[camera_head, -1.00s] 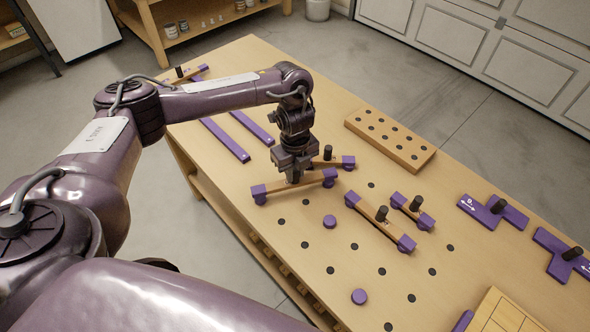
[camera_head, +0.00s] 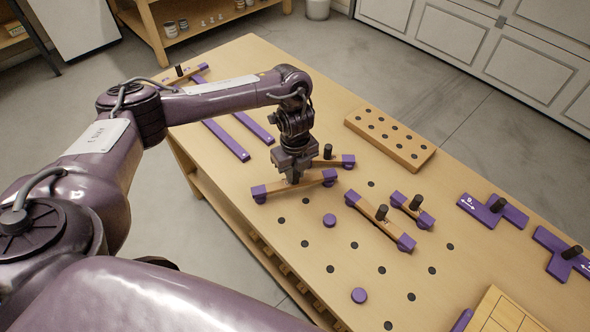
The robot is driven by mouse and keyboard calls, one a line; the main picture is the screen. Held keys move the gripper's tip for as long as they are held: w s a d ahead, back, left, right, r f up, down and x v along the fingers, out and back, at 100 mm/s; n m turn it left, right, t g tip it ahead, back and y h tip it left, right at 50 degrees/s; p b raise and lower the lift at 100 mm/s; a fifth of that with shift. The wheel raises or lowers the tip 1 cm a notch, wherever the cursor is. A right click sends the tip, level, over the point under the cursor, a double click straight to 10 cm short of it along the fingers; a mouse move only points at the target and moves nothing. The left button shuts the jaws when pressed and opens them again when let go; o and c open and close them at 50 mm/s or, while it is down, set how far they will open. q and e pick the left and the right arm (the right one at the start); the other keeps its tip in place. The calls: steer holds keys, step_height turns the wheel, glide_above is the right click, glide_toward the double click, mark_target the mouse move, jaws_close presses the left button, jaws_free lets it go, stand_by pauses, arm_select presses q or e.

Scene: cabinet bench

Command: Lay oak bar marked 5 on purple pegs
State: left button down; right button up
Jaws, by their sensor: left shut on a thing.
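My left gripper (camera_head: 294,178) points down and is shut on an oak bar (camera_head: 282,188), which lies across two purple pegs (camera_head: 259,194) at its ends. The marking on this bar is too small to read. Other oak bars rest on purple pegs nearby: a longer one (camera_head: 372,219) and a short one (camera_head: 409,207), each with a black knob. Another bar with a black knob (camera_head: 328,152) is partly hidden behind my gripper. Two bare purple pegs (camera_head: 329,220) and (camera_head: 359,296) stand on the bench. My right gripper is out of view.
The wooden bench (camera_head: 300,270) has several dark holes. An oak block with holes (camera_head: 390,141) lies behind. Purple T-shaped pieces (camera_head: 492,211) lie at right, and purple strips (camera_head: 226,140) lie at left. A wooden tray (camera_head: 500,314) is at the front right.

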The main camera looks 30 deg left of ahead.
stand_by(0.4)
arm_select(q)
steer(key=shift+f, duration=0.45)
steer(key=shift+f+b, duration=0.15)
steer(key=shift+b, duration=0.15)
stand_by(0.5)
steer(key=shift+f, duration=0.1)
stand_by(0.6)
steer(key=c, duration=0.8)
jaws_free()
